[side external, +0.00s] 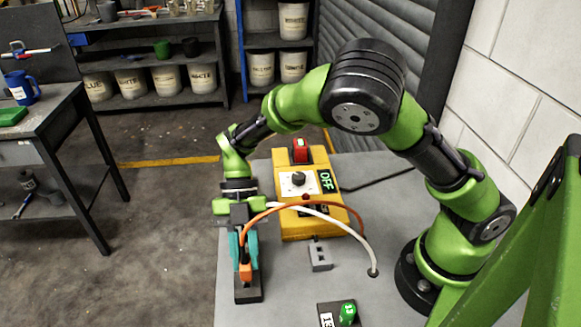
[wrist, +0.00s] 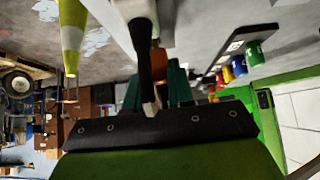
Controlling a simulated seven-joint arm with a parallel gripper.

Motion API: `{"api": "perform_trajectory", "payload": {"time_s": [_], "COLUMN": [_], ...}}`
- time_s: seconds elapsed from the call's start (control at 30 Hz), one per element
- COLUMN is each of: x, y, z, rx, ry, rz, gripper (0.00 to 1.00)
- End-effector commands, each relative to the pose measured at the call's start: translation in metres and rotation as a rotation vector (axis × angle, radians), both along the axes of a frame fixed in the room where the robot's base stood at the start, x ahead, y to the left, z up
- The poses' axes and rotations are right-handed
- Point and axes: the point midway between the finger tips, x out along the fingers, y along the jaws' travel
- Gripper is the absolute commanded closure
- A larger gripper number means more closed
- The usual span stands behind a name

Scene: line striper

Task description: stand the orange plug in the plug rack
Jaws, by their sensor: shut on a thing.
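My gripper (side external: 245,256) points down at the front left of the grey bench, its teal fingers shut on the orange plug (side external: 246,272). The plug is upright, with its lower end at a low dark block (side external: 248,292); I cannot tell whether it is seated there or just above. An orange cable (side external: 300,204) arcs from the plug side toward the yellow box. A small grey block with dark openings (side external: 319,256) stands to the right. I cannot tell which block is the plug rack. In the wrist view the orange plug (wrist: 158,62) shows partly between the fingers, behind a black piece.
A yellow control box (side external: 300,223) with an OFF display stands behind. A white cable (side external: 352,228) arcs to a bench grommet. A dark base with a green piece (side external: 347,313) is at the front. The wrist view shows several coloured pieces (wrist: 239,64) in a row.

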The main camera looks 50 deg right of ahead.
Motion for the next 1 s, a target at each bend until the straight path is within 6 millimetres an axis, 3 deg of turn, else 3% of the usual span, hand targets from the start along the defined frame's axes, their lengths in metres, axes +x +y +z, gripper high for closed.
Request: {"api": "perform_trajectory", "payload": {"time_s": [0.1,0.13,0.3,0.5,0.63,1.0], "x": [0.0004,0.0004,0.0007,0.0008,0.0007,0.0031], "y": [0.0003,0.0004,0.0006,0.0006,0.0007,-0.0011], "z": [0.0006,0.0008,0.0010,0.0012,0.0011,0.0046], "rx": [0.002,0.002,0.003,0.004,0.003,0.004], "ry": [-0.002,-0.002,-0.001,-0.002,-0.002,-0.003], "rz": [-0.001,-0.001,-0.001,-0.001,0.000,-0.002], "gripper": [1.00,0.74,0.48,0.48,0.31,0.31]}}
